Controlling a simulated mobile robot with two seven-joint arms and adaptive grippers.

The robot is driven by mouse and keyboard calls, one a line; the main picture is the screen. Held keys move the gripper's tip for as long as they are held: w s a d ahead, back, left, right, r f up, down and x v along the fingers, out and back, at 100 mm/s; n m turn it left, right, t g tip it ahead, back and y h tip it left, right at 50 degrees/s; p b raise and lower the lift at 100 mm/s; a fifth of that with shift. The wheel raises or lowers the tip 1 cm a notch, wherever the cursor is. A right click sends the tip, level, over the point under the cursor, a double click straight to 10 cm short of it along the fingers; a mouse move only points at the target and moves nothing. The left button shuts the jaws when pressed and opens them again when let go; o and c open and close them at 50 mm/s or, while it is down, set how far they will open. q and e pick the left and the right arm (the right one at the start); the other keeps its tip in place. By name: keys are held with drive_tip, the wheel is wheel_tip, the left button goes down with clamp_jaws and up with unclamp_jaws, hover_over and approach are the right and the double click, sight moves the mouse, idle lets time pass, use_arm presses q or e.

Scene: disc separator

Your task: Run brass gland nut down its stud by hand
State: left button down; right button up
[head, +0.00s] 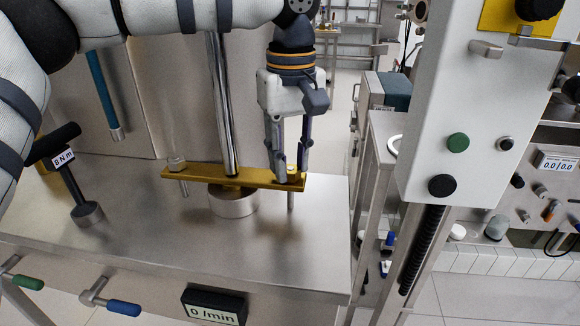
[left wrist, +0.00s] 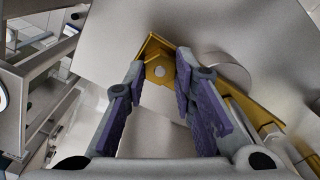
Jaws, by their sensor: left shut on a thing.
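The brass gland bar (head: 225,176) lies across the foot of an upright steel shaft (head: 222,105), above a round steel boss (head: 233,202). My left gripper (head: 290,169) points down at the bar's right end, shut on the brass gland nut (head: 295,177). A stud (head: 291,201) shows below that end. In the left wrist view, the hexagonal nut (left wrist: 160,70) with the stud's round end in its middle sits between the tips of my left gripper (left wrist: 161,72). The fingers hide part of the nut in the head view. My right gripper is not in view.
A T-handled tool marked 8 Nm (head: 73,187) stands on the steel top (head: 150,235) at left. A display (head: 214,306) reads 0 /min. A white column (head: 470,120) rises at right.

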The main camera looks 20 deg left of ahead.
sight(292, 169)
use_arm(q)
drive_tip(key=shift+w+d+r+m, duration=0.15)
drive_tip(key=shift+r+m, duration=0.15)
drive_tip(key=shift+m, duration=0.7)
drive_tip(key=c, duration=1.5)
unclamp_jaws()
drive_tip(key=shift+o, duration=1.3)
drive_tip(key=shift+f, duration=0.15)
wheel_tip(292, 169, up, 12)
